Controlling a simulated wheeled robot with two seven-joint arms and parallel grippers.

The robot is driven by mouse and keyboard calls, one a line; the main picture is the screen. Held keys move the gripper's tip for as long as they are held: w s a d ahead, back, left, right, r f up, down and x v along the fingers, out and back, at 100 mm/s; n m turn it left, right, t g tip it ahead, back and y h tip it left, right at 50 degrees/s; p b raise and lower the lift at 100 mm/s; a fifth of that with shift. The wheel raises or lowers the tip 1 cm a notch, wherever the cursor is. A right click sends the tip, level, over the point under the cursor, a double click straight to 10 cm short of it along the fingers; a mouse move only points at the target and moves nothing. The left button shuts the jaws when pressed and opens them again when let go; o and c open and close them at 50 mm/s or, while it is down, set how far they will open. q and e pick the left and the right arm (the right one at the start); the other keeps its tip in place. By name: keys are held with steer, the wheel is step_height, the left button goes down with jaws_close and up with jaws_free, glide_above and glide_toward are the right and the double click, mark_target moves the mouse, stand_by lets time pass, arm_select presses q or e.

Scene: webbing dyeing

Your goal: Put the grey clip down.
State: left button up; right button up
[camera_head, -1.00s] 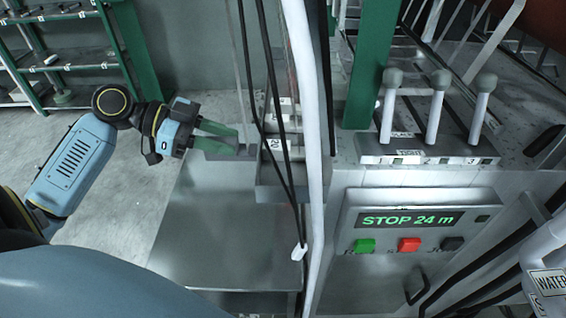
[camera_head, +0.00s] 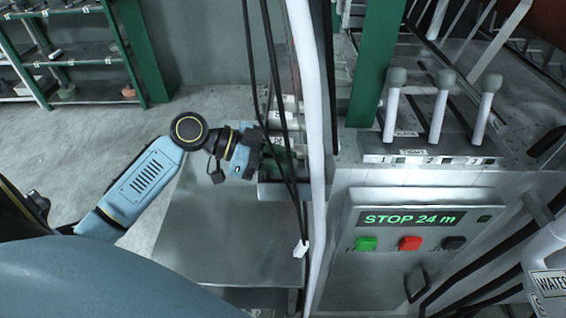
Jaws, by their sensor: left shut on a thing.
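My left gripper (camera_head: 280,158) is at the tray and rack beside the machine, behind hanging black cords. Its green fingers are partly covered by the cords and by the gripper's own body. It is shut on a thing. The grey clip cannot be made out between the fingers, as that spot is hidden and small. My right gripper is not in view.
Black cords (camera_head: 262,95) and a white pole (camera_head: 312,130) stand close by the left gripper. A metal table (camera_head: 215,240) below is bare. To the right are a panel reading STOP 24 m (camera_head: 412,219) and several levers (camera_head: 438,105).

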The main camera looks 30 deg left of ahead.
arm_select(q)
steer(key=shift+f, duration=0.35)
steer(key=o, duration=1)
steer(key=shift+a, duration=0.1)
